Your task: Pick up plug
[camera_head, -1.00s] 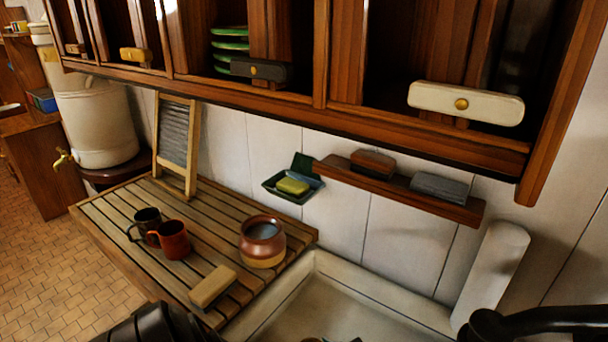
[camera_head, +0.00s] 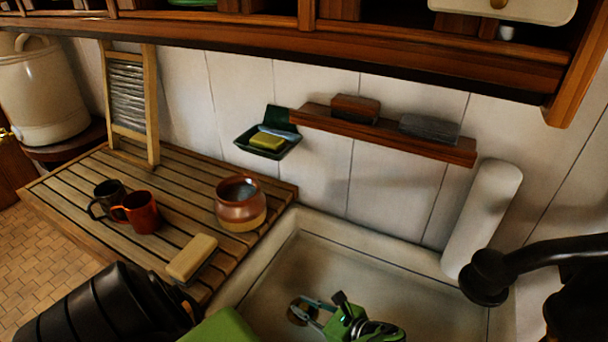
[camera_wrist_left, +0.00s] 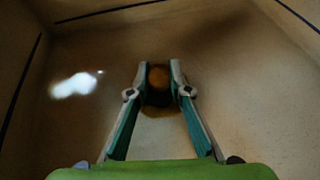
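The plug (camera_head: 297,312) is a small round brown piece low in the sink. In the left wrist view the plug (camera_wrist_left: 159,77) shows as a brown rounded shape over a dark patch, between the fingertips. My left gripper (camera_head: 308,309) has a green body and reaches down into the sink. In the left wrist view its two teal and grey fingers (camera_wrist_left: 159,82) stand apart, one on each side of the plug, with no clear contact visible. The lower part of the plug is dark and hard to make out. My right gripper is not in view.
The pale sink (camera_head: 265,262) has walls around the gripper. A black spout (camera_head: 520,260) and a white roll (camera_head: 483,215) are at right. A slatted board (camera_head: 80,200) holds two mugs, a pot (camera_head: 241,203) and a pale block (camera_head: 192,257). A shelf (camera_head: 400,137) and cabinets are above.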

